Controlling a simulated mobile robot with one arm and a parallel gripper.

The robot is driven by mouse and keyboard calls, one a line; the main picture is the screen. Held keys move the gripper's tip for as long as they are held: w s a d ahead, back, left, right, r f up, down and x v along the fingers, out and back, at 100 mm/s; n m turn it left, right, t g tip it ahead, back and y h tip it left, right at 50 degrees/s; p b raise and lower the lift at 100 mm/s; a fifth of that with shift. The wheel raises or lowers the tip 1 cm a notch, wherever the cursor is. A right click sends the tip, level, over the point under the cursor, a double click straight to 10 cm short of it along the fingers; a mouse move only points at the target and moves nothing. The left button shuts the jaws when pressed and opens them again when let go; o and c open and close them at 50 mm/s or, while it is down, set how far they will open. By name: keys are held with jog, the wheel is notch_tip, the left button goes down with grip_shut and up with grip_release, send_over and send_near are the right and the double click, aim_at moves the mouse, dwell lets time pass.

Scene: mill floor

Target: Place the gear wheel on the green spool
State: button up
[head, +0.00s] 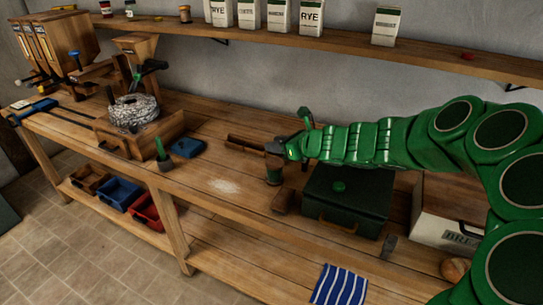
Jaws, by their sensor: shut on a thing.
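My gripper (280,148) is at the end of my green arm, above the middle of the workbench, left of a dark green box. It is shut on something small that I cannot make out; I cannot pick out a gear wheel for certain. A dark brown upright cylinder (274,170) shows right below the gripper; whether they touch is unclear. I cannot clearly identify the green spool.
The dark green box (345,205) stands under my arm, with a cream bread box (448,218) to its right. A wooden tray (170,128) holds a grey coil (134,108) at left. A blue item (187,147) lies near it. White powder (224,186) marks fairly clear bench.

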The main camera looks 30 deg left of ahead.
jog(key=w+a+f, duration=0.3)
jog(key=w+a, duration=0.1)
jog(key=w, duration=0.1)
send_over(271, 161)
jog(key=shift+w+a+f, duration=0.1)
jog(key=shift+f, duration=4.2)
jog(key=shift+f, duration=0.1)
jog(key=o, duration=1)
jog(key=shift+o, duration=0.2)
jog(key=v, duration=1.2)
